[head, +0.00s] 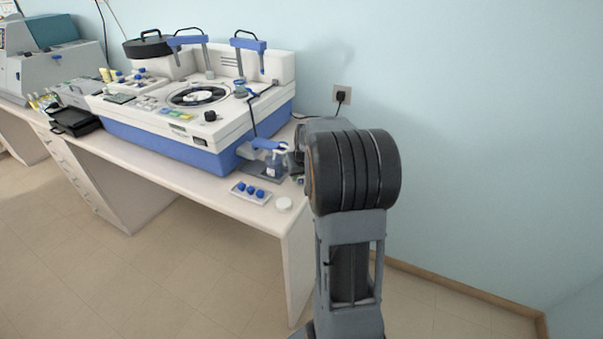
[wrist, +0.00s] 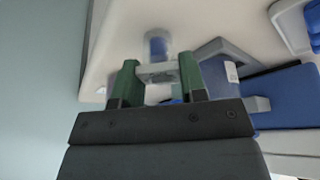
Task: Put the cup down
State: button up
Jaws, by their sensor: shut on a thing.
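My gripper (wrist: 158,78) has green fingers that are shut on a pale grey piece, which seems to be the cup's grip. The cup (wrist: 157,46), clear with blue in it, shows just beyond the fingertips in the wrist view. In the head view the cup (head: 277,158) is a small clear vessel by the machine's front right corner, above a grey plate (head: 266,174). My dark arm hides most of the gripper there. I cannot tell whether the cup touches the plate.
The white and blue staining machine (head: 180,145) fills the bench to the left. A wall socket (head: 342,95) is behind my arm.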

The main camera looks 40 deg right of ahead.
jog(key=o, duration=0.9)
jog(key=shift+s+r, duration=0.1)
jog(key=shift+r, duration=0.4)
jog(key=v, duration=1.1)
jog(key=s+a+f+n, duration=0.1)
jog(key=s+a+f, duration=0.1)
jog(key=s+a, duration=0.3)
jog(key=s+a+f+n+y, duration=0.1)
jog(key=s+a, duration=0.3)
jog(key=a, duration=0.5)
jog(key=s+a+f+n+g, duration=0.1)
jog(key=s+a+f, duration=0.3)
jog(key=a, duration=0.3)
jog(key=shift+s+a+y+p, duration=0.3)
jog(key=shift+s, duration=0.55)
